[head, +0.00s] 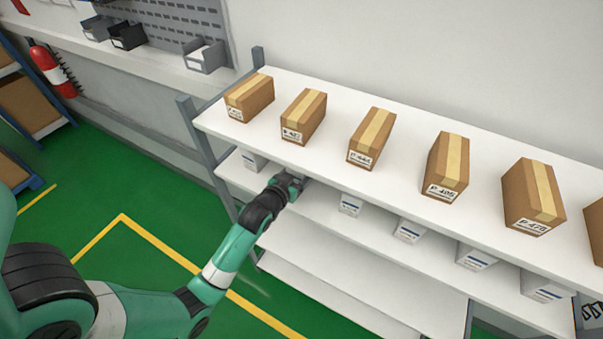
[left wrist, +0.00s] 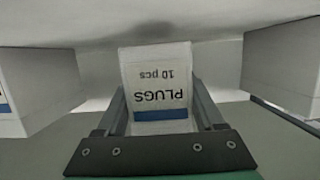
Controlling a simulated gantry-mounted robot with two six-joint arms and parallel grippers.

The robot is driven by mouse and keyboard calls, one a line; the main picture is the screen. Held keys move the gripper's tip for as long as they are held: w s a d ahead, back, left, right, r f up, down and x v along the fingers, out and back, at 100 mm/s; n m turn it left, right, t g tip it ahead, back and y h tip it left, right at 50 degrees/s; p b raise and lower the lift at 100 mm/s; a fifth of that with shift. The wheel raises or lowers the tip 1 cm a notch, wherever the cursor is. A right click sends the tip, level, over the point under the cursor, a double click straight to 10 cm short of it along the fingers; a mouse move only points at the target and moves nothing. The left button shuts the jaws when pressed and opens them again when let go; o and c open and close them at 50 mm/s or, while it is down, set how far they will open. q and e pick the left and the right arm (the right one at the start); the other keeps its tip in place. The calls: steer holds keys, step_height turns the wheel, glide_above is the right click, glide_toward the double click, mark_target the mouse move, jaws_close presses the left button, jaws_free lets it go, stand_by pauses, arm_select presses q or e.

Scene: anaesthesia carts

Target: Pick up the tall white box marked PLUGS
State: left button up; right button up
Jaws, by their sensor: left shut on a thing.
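The tall white box marked PLUGS (left wrist: 158,72) shows in the left wrist view, with a "10 pcs" line, a blue band and its print upside down. My left gripper (left wrist: 157,92) is shut on it, one finger on each side. In the head view my left gripper (head: 291,182) reaches in at the middle shelf (head: 330,227), under the top shelf. There the gripper and the top shelf hide the box. I cannot tell whether the box touches the shelf. My right gripper is not in view.
White boxes stand on both sides of the held one, at left (left wrist: 40,80) and right (left wrist: 283,62) in the wrist view. The top shelf (head: 400,135) is close above and carries several brown cartons. The lower shelf (head: 340,290) looks bare.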

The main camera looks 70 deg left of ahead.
arm_select(q)
steer(key=shift+r, duration=0.75)
steer(key=shift+s+d+r, duration=0.2)
steer(key=shift+r, duration=0.05)
steer(key=s+d+b, duration=0.2)
steer(key=s+d, duration=0.8)
steer(key=s, duration=0.4)
steer(key=shift+d, duration=0.2)
